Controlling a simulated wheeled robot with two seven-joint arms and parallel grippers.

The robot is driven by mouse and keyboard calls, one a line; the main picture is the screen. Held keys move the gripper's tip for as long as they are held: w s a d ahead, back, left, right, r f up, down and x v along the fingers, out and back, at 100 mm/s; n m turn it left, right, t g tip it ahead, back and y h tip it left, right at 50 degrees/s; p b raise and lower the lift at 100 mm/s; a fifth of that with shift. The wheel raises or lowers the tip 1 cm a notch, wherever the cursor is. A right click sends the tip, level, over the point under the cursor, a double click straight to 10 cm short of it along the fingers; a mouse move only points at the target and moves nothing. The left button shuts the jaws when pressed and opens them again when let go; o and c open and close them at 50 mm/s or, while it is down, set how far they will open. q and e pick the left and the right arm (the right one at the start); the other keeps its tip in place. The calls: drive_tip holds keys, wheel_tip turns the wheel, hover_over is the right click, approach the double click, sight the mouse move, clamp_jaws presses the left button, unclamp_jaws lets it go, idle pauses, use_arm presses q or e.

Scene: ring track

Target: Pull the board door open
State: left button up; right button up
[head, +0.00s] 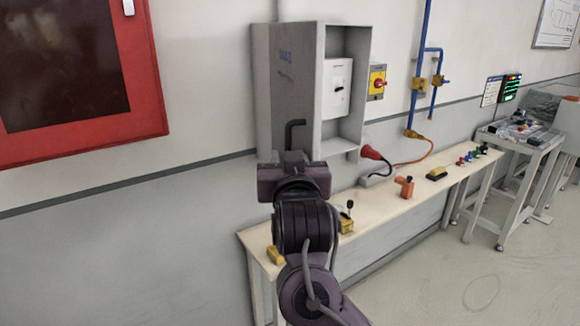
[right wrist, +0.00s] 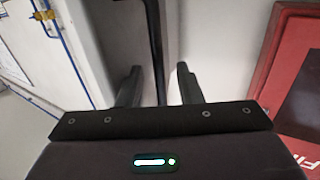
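The grey board (head: 344,28) is mounted on the wall in the middle of the head view. A tall grey panel with blue lettering (head: 291,75) forms its left part, and I cannot tell how far this stands open as a door. A black bent handle (head: 294,124) shows low on that panel. My right gripper (head: 294,160) is just below and in front of it. In the right wrist view the black handle bar (right wrist: 153,30) runs between the two fingers of my right gripper (right wrist: 158,75), with a visible gap on each side. My left gripper is out of view.
A white switch box (head: 337,88) sits in the board's open recess. A narrow bench (head: 395,212) with connectors and small parts runs along the wall below. A red cabinet (head: 150,90) hangs at the left. The floor at the right front is clear.

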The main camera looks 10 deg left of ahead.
drive_tip(key=b+v, duration=0.1)
drive_tip(key=v, duration=0.5)
drive_tip(key=shift+s+b, duration=0.25)
drive_tip(key=shift+b, duration=0.1)
drive_tip(key=shift+f, duration=0.1)
